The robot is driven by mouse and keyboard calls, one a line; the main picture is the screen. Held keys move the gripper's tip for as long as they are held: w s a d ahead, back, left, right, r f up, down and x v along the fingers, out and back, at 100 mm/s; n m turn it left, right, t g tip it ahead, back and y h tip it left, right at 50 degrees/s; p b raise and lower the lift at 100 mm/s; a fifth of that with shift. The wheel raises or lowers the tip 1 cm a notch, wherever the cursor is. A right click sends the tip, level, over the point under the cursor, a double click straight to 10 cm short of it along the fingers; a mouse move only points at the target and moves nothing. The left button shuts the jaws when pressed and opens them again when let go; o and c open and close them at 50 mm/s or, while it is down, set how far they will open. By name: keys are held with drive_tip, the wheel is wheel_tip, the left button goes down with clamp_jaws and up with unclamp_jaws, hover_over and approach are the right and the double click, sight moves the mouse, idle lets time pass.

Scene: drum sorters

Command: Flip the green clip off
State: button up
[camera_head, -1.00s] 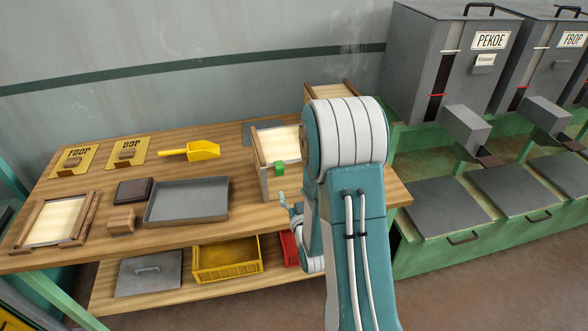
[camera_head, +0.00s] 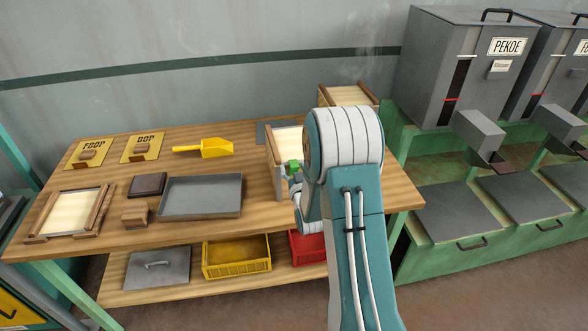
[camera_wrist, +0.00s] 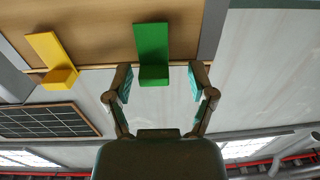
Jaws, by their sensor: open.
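The green clip (camera_wrist: 152,50) is in the wrist view, mounted on a wooden box side, with its block end between my two fingers. In the head view the green clip (camera_head: 293,166) shows at the front of a wooden box (camera_head: 274,178) on the workbench. My gripper (camera_wrist: 157,88) is open, its fingertips to the left and right of the clip's lower end, with a visible gap on each side. In the head view my arm hides most of the gripper and part of the box.
A yellow clip (camera_wrist: 54,62) is left of the green one in the wrist view. On the bench (camera_head: 190,232) are a grey tray (camera_head: 201,211), a yellow scoop (camera_head: 206,148) and wooden blocks. Grey drum machines (camera_head: 450,70) stand at right.

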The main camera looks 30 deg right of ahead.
drive_tip(key=c, duration=0.8)
drive_tip(key=shift+d, duration=0.3)
clamp_jaws()
drive_tip(key=shift+f, duration=0.1)
drive_tip(key=shift+s+a+f+t+h, duration=0.1)
drive_tip(key=shift+s+f+t+h, duration=0.15)
drive_tip(key=shift+t, duration=0.5)
drive_tip(key=shift+s+a+f+t+h, duration=0.1)
drive_tip(key=shift+s+t+h, duration=0.1)
drive_tip(key=shift+t, duration=0.5)
drive_tip(key=shift+s+f+t+h, duration=0.2)
drive_tip(key=shift+t+h, duration=0.05)
drive_tip(key=shift+t, duration=0.5)
